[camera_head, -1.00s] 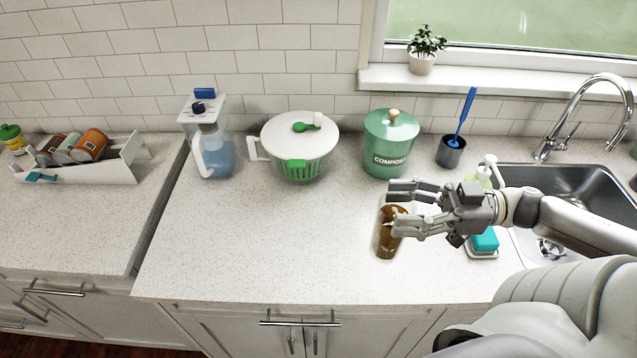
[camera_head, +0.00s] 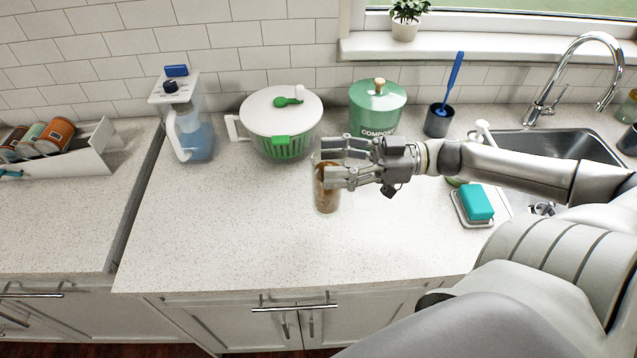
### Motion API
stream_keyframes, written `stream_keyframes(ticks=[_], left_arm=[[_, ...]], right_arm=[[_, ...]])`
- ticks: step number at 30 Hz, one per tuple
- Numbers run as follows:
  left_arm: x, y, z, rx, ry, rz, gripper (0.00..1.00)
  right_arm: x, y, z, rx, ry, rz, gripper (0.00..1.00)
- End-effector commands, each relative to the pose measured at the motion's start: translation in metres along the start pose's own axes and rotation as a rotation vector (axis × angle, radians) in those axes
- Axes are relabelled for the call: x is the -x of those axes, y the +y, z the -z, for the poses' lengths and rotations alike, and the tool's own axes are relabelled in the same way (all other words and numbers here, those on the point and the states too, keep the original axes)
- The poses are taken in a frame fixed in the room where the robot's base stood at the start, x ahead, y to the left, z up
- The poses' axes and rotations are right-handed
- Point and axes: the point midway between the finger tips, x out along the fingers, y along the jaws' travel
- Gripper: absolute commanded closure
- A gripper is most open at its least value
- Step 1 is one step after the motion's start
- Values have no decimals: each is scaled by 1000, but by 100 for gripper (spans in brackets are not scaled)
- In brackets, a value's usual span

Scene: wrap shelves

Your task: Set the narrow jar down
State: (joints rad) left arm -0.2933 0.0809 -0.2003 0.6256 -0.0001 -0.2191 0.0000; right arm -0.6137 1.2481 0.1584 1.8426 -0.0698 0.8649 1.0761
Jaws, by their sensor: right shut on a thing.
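The narrow jar (camera_head: 327,196) is a clear upright cylinder with brown contents, over the middle of the counter. My right gripper (camera_head: 335,168) comes in from the right and is shut on the jar's upper part, its fingers partly hiding it. I cannot tell whether the jar's base touches the counter (camera_head: 230,225) or is a little above it. My left gripper is not in view.
A salad spinner (camera_head: 281,118), a green compost bin (camera_head: 376,108) and a water pitcher (camera_head: 187,118) stand along the back. A soap dish with a teal sponge (camera_head: 476,202) and the sink (camera_head: 565,147) are at right. The counter's front left part is clear.

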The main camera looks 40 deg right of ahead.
Motion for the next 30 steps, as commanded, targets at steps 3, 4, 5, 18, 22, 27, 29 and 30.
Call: stream_keyframes(ticks=[3, 4, 5, 18, 22, 27, 29, 30], left_arm=[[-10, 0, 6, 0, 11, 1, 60], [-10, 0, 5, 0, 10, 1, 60], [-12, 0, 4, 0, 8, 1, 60], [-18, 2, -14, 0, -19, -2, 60], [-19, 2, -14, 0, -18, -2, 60], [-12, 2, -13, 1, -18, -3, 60], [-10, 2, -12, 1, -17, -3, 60], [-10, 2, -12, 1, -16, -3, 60]], right_arm=[[-7, 7, -11, 5, 3, -1, 89], [-8, 8, -12, 5, 4, -2, 89], [-9, 9, -14, 6, 4, -2, 89], [-24, 21, -38, 1, 2, -1, 89], [-28, 24, -43, 3, 2, -1, 89], [-31, 26, -61, -1, 3, -2, 89], [-31, 26, -68, -1, 4, -2, 89], [-30, 26, -71, 0, 2, -2, 89]])
